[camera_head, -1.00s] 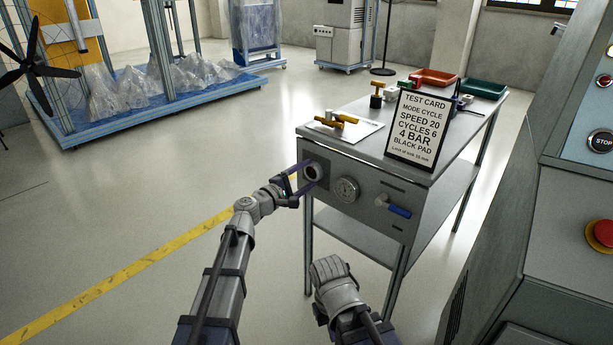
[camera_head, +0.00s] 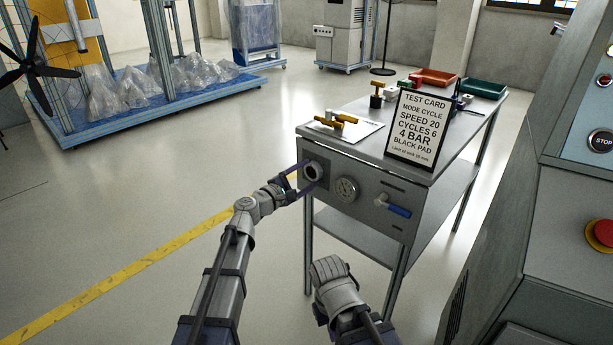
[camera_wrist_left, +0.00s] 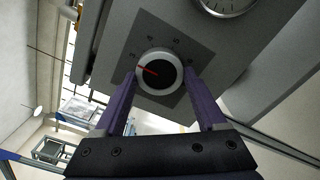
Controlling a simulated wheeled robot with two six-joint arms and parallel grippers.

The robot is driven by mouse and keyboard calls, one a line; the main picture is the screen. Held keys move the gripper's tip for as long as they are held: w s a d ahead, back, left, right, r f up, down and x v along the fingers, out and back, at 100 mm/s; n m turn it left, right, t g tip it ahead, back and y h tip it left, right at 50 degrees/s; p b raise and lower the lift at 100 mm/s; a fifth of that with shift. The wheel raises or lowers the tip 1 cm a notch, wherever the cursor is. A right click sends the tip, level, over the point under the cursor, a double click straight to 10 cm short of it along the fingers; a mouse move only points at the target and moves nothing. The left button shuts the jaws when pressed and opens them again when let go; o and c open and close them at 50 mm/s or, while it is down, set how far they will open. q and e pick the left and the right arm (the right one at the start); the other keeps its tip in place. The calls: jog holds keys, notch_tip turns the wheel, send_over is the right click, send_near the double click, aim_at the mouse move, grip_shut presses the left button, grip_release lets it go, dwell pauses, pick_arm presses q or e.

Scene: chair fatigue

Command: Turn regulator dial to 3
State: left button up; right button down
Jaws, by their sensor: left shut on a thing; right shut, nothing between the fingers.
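The regulator dial (camera_head: 313,171) is a round knob with a light rim on a dark square plate on the bench's front panel. In the left wrist view the dial (camera_wrist_left: 161,72) has a black face and a red pointer aimed left and slightly up.
A round gauge (camera_head: 346,189) and a blue-handled lever (camera_head: 397,210) sit right of the dial. A test card (camera_head: 415,128) reading "4 BAR" stands on the bench top. A grey console (camera_head: 560,220) with a red button (camera_head: 602,233) stands at right.

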pick_arm(q)
jog(key=o, duration=1.3)
jog(key=shift+s, duration=0.1)
jog(key=v, duration=0.7)
jog(key=shift+s+a, duration=0.25)
jog(key=shift+a, duration=0.05)
